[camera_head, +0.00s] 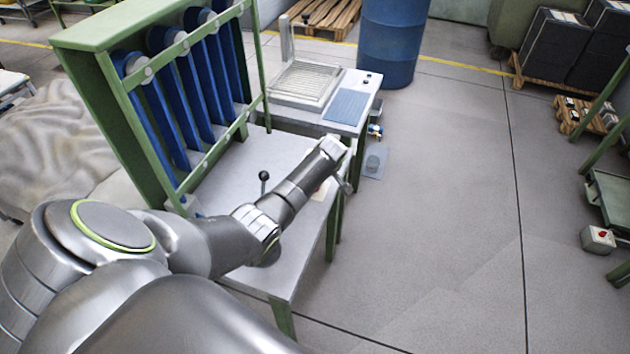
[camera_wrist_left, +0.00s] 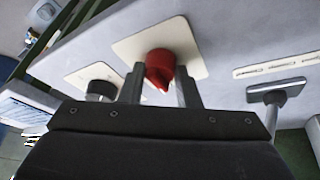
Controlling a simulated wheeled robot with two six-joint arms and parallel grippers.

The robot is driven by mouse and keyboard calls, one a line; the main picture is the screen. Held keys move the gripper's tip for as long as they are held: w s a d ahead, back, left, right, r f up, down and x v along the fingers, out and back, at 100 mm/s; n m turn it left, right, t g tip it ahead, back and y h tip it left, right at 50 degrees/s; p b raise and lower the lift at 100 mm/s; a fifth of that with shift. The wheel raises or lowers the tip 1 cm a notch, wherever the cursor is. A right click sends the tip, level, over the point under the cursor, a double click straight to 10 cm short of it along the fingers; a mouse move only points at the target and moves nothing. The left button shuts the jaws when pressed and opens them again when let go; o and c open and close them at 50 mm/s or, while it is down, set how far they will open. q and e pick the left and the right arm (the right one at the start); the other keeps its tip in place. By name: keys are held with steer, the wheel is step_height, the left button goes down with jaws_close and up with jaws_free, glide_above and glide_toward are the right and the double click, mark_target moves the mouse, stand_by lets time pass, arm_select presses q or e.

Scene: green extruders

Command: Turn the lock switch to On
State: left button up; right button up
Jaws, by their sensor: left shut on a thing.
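A red rotary switch (camera_wrist_left: 160,68) sits on a cream square plate (camera_wrist_left: 125,48) in the left wrist view. Its pointed tip faces down in the picture, toward my gripper's body. My left gripper (camera_wrist_left: 160,80) has one finger on each side of the red switch and is shut on it. In the head view my left gripper (camera_head: 348,182) is at the right edge of the grey bench, where the switch is hidden. No readable On mark shows on the plate. My right gripper is in neither view.
A black knob (camera_wrist_left: 101,90) on a smaller plate is left of the red switch. A grey lever (camera_wrist_left: 275,98) and a label strip (camera_wrist_left: 290,65) are to its right. A black-knobbed lever (camera_head: 264,177) stands on the bench (camera_head: 225,180) beside my arm. Open floor lies right.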

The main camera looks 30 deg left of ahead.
arm_select(q)
steer(key=shift+r, duration=0.1)
steer(key=o, duration=1)
steer(key=v, duration=1.7)
steer(key=shift+r, duration=0.2)
